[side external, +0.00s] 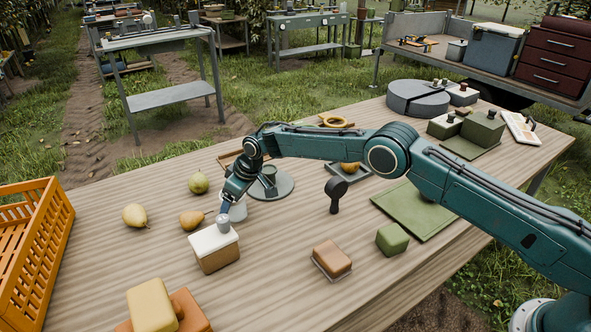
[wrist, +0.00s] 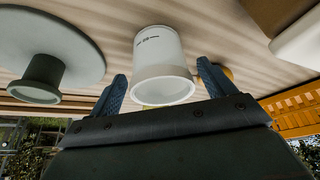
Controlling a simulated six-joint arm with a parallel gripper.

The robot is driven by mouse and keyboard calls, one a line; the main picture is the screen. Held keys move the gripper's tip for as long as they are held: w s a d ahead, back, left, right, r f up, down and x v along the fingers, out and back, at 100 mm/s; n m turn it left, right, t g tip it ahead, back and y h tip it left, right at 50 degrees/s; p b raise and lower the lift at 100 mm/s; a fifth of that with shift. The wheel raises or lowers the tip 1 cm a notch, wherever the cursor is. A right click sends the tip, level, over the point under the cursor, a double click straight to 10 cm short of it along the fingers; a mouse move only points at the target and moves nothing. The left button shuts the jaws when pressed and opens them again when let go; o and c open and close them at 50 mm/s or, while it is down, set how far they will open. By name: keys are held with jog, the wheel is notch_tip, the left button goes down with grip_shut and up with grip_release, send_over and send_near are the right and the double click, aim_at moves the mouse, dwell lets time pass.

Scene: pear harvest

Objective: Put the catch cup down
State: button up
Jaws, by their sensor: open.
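The catch cup (wrist: 158,52) is white with small dark print. In the wrist view it stands between the two fingers of my gripper (wrist: 165,82), with a gap on each side. My gripper is open around the cup's rim end. In the side view my gripper (side external: 229,199) reaches low over the table and the white cup (side external: 239,211) shows just beside it, partly hidden. The cup looks upright on the wooden table, though its exact contact is hard to see.
A round grey base (side external: 285,186) with a dark grey cup stands close right of my gripper. Pears (side external: 134,215) lie to the left, and a white-topped block (side external: 216,252) stands in front. An orange crate (side external: 45,240) is at the far left edge.

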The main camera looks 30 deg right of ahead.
jog(key=v, duration=0.9)
jog(key=shift+d+r, duration=0.15)
jog(key=shift+r, duration=0.15)
jog(key=shift+s, duration=0.1)
jog(key=s+d+r+m+t+h, duration=0.1)
jog(key=s+d+r+m, duration=0.1)
jog(key=s+d+r, duration=0.7)
jog(key=s+d+r+m, duration=0.1)
jog(key=s+d+r, duration=0.5)
jog(key=s+r, duration=0.6)
jog(key=s+d+m, duration=0.2)
jog(key=s+d, duration=0.2)
jog(key=s, duration=0.9)
jog(key=s+d+m+h, duration=0.1)
jog(key=s+d, duration=0.3)
jog(key=s, duration=1)
jog(key=shift+f+m+t+h, duration=0.25)
jog(key=shift+m+t+h, duration=0.05)
jog(key=shift+m, duration=0.1)
